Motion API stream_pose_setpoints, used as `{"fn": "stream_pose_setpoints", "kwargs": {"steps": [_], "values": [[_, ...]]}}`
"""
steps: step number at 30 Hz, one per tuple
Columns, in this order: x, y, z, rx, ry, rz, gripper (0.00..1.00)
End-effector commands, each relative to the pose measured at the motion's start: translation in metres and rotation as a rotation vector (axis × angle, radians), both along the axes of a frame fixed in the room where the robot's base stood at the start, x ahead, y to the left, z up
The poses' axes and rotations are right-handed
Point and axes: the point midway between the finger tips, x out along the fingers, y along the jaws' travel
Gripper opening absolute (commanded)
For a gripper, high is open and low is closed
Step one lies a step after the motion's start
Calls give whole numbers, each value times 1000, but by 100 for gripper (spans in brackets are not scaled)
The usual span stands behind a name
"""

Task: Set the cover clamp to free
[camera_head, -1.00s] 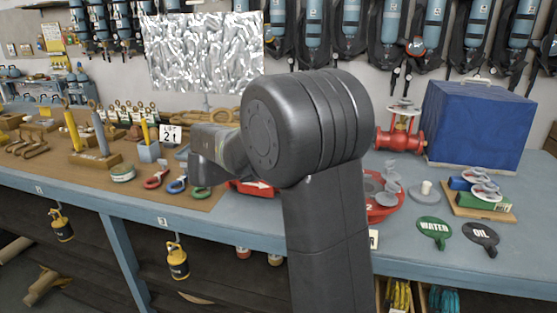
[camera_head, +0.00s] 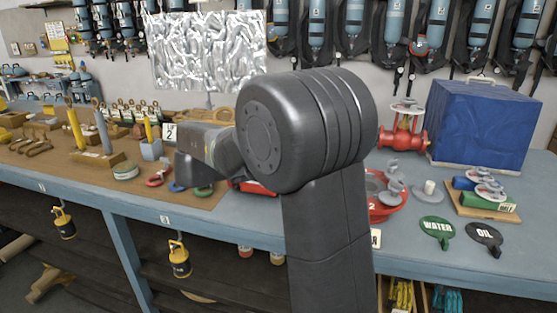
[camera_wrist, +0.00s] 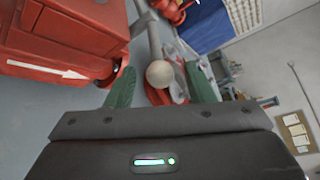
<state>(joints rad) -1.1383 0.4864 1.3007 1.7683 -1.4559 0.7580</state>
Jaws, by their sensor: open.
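In the wrist view a red housing (camera_wrist: 62,42) with a white arrow fills the upper left. Beside it a grey lever (camera_wrist: 143,28) ends in a pale round knob (camera_wrist: 160,73); this looks like the cover clamp. My gripper (camera_wrist: 161,88) is open, its two green-padded fingers apart, with the knob showing between them. I cannot tell whether either finger touches it. In the head view my arm hides most of the red housing (camera_head: 259,188); the lever and my fingertips cannot be made out there.
A red valve (camera_head: 402,138) and a blue-covered box (camera_head: 482,122) stand on the bench at right. WATER (camera_head: 436,227) and OIL (camera_head: 484,233) tags lie near the front edge.

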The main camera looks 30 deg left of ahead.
Motion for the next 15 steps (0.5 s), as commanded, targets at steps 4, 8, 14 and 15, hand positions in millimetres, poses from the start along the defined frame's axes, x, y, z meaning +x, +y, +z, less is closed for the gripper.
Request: {"fn": "stream_pose_setpoints", "kwargs": {"steps": [4, 8, 14, 15], "values": [[-35, 14, 6, 0, 0, 6, 48], [-60, 24, 13, 0, 0, 5, 48], [-86, 33, 19, 0, 1, 2, 48], [-89, 34, 20, -1, 2, 2, 48]]}}
